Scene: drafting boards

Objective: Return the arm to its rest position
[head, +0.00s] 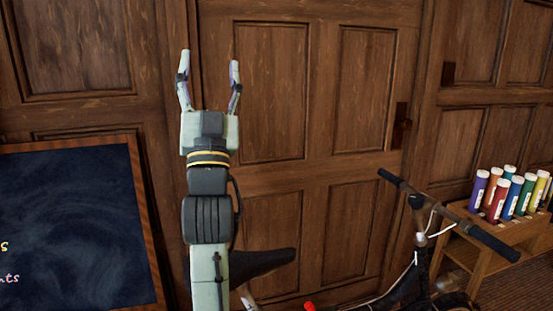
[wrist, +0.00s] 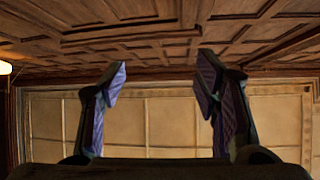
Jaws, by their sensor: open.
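My gripper (head: 210,75) is raised and points straight up in the head view, in front of a brown panelled wooden door (head: 273,80). Its two fingers are spread apart with nothing between them. In the wrist view my gripper (wrist: 160,80) also shows open and empty, with a coffered wooden ceiling (wrist: 160,40) and a pale panelled wall (wrist: 165,125) beyond the fingers. My arm stands upright below the gripper and hides part of the door and of a bicycle.
A bicycle (head: 415,270) stands at the lower right, its dark saddle (head: 265,262) just right of my arm. A framed dark board (head: 70,225) is at the left. A wooden stand (head: 490,245) at the right holds several coloured tubes (head: 505,195). The space around the raised fingers looks clear.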

